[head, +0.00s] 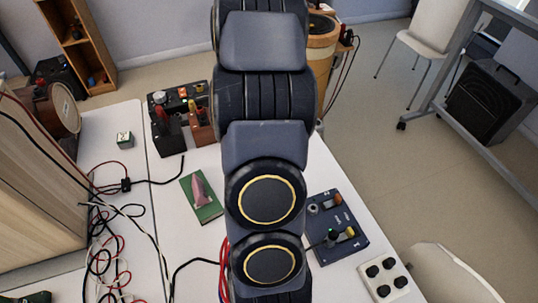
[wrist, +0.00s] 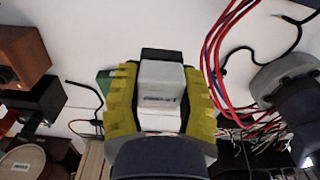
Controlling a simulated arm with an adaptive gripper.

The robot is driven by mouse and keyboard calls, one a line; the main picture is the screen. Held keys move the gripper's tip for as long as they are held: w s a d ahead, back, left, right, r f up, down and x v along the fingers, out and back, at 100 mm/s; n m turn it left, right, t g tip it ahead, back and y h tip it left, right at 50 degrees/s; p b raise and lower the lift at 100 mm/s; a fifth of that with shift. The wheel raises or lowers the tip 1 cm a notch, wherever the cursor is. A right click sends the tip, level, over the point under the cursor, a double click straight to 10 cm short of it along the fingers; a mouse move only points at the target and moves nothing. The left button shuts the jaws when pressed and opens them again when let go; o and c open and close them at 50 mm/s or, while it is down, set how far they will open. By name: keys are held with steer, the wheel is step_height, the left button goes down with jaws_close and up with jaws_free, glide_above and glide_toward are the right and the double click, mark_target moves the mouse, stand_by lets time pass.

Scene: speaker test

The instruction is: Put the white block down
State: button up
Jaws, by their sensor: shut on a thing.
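The white block (wrist: 163,98) is between the yellow fingers of my gripper (wrist: 160,80) in the wrist view. My gripper is shut on it, with one finger pressed against each side. The block has small dark print on its face, and a black piece (wrist: 162,55) shows at its far end. I cannot tell whether that piece belongs to the block, nor how high the block is above the white table (head: 120,215). In the head view my arm hides both gripper and block.
A green booklet (head: 201,197) lies left of my arm, and a dark control box (head: 337,226) is at right. A small white-and-green cube (head: 124,139) and a device with knobs (head: 180,118) stand farther back. Loose cables (head: 110,240) clutter the left; red wires (wrist: 216,50) run close beside my gripper.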

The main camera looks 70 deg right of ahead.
steer(key=s+d, duration=0.2)
steer(key=s, duration=0.6)
steer(key=shift+m, duration=0.3)
steer(key=w+d+f, duration=0.1)
steer(key=d+f, duration=0.2)
steer(key=d, duration=0.1)
steer(key=w+d+f, duration=0.1)
steer(key=d+f, duration=0.2)
steer(key=d, duration=0.1)
steer(key=w+d+f, duration=0.1)
steer(key=d+f, duration=0.2)
steer(key=d, duration=0.1)
steer(key=shift+w+d, duration=0.3)
steer(key=shift+d, duration=0.1)
steer(key=shift+d+f, duration=0.25)
steer(key=shift+f, duration=1.7)
steer(key=shift+f, duration=0.1)
steer(key=o, duration=1)
